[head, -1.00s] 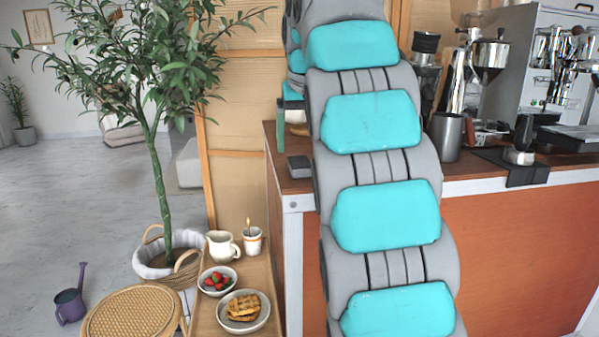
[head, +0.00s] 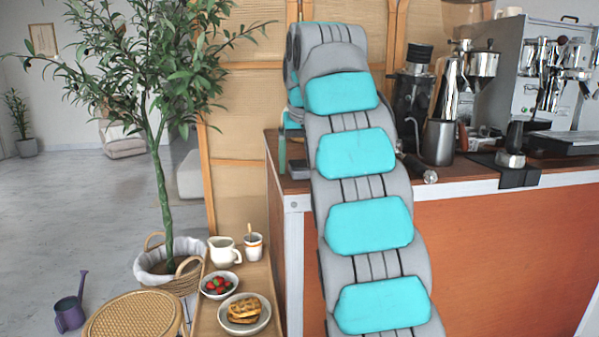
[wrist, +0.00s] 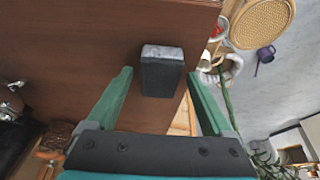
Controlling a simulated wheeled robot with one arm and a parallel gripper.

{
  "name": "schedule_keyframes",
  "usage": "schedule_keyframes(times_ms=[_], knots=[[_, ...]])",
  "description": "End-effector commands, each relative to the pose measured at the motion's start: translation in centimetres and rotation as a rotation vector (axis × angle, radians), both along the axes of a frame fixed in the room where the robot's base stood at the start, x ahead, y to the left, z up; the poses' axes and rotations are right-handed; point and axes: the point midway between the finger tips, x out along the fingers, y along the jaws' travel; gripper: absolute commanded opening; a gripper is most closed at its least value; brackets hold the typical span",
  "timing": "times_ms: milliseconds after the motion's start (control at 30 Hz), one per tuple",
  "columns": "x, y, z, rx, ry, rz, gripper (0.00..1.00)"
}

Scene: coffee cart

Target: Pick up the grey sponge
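The grey sponge (wrist: 161,76) is a dark block with a lighter grey end, resting on the brown counter top near its edge. It also shows in the head view (head: 299,170) at the counter's left end, partly behind my arm. My gripper (wrist: 159,74) is open, with its two green fingers on either side of the sponge in the wrist view. I see no contact. In the head view one green finger (head: 282,152) shows just left of the sponge; the rest is hidden behind my arm.
On the counter (head: 273,150) a metal pitcher (head: 438,142), a portafilter (head: 418,169), a grinder and an espresso machine (head: 550,80) stand to the right. Below left, a side table (head: 262,285) holds a waffle plate, strawberries, a jug and a cup.

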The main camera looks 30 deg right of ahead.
Motion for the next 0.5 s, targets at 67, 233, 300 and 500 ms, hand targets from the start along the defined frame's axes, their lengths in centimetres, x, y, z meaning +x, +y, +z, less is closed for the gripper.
schedule_keyframes(times_ms=[67,233,300,500], knots=[[0.00,0.00,0.01,0.000,0.000,0.000,0.75],[-0.01,-0.01,0.01,0.000,0.000,0.000,0.56],[-0.01,-0.01,0.01,0.000,0.000,0.000,0.48],[-0.02,-0.01,0.01,0.000,0.000,0.000,0.26]])
